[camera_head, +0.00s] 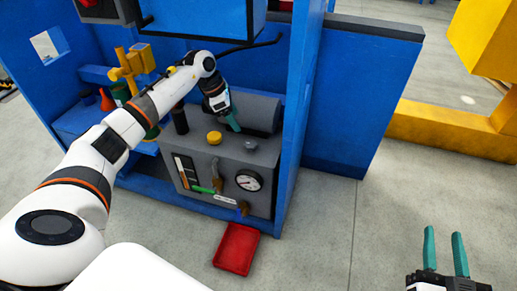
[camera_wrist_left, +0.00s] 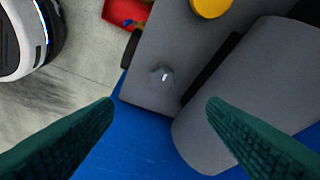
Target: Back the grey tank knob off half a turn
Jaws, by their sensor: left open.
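The grey tank knob (camera_head: 251,144) sits on top of the grey unit, right of the yellow knob (camera_head: 214,137). In the left wrist view the grey knob (camera_wrist_left: 163,77) carries a short white mark and lies just beyond the fingertips. My left gripper (camera_head: 233,124) is above the unit, slightly behind and left of the grey knob in the head view. Its fingers (camera_wrist_left: 160,108) are spread and empty in the wrist view, apart from the knob. My right gripper (camera_head: 444,235) is open and empty at the lower right, away from the unit.
A grey cylinder (camera_head: 258,112) lies along the back of the unit. A pressure gauge (camera_head: 249,181) is on the front. A red tray (camera_head: 236,249) lies on the floor before it. A blue panel (camera_head: 350,100) stands at the right.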

